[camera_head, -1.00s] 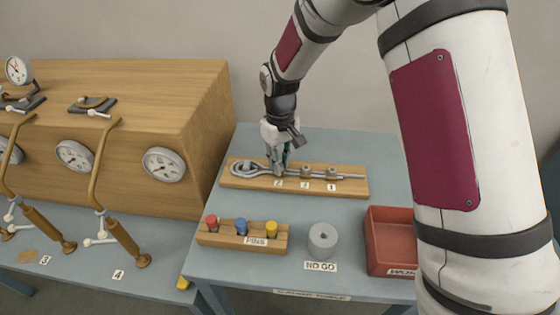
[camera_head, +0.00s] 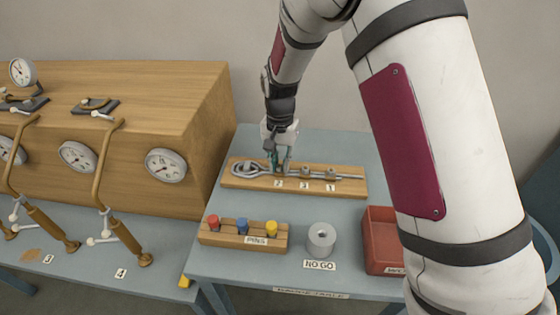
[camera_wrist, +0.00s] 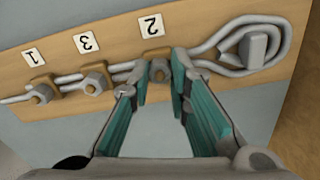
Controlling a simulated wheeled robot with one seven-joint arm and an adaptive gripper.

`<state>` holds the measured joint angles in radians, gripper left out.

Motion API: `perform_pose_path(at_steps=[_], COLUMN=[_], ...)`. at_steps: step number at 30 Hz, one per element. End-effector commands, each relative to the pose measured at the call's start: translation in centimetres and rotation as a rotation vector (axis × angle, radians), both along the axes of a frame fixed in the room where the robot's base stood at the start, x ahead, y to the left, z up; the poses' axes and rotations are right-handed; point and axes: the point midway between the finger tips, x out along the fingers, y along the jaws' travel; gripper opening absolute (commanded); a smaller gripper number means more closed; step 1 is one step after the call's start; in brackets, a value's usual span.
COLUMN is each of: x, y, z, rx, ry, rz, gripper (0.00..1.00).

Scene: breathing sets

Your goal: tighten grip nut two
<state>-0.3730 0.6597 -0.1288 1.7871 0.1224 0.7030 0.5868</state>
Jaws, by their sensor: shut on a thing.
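Grip nut two (camera_wrist: 160,70) sits on the wire rope over the wooden board, beside the "2" label, nearest the rope loop (camera_wrist: 238,48). My gripper (camera_wrist: 160,82) has its teal-padded fingers on either side of this nut and is shut on it. In the head view my gripper (camera_head: 279,165) reaches down to the board (camera_head: 236,183) at the "2" label and hides most of the nut. Grip nut three (camera_wrist: 95,84) and grip nut one (camera_wrist: 41,94) stand farther along the rope, apart from my gripper.
In front of the board are a pin rack (camera_head: 262,247) with red, blue and yellow pins, and a grey "NO GO" ring (camera_head: 321,239). A red tray (camera_head: 385,225) is at the right. A wooden cabinet with gauges (camera_head: 165,165) stands left.

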Motion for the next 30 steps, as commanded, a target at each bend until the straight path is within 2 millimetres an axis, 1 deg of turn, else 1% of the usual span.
perform_pose_path(at_steps=[6, 15, 24, 30], x=[0.0, 0.03, 0.04, 0.07], y=[0.04, 0.05, 0.0, -0.02], z=[0.12, 0.13, 0.06, 0.06], rx=[0.0, 0.001, 0.0, 0.001], ry=[-0.002, -0.003, -0.002, -0.003], rz=[-0.203, -0.455, -0.616, -0.663], gripper=[0.0, 0.0, 0.0, 0.0])
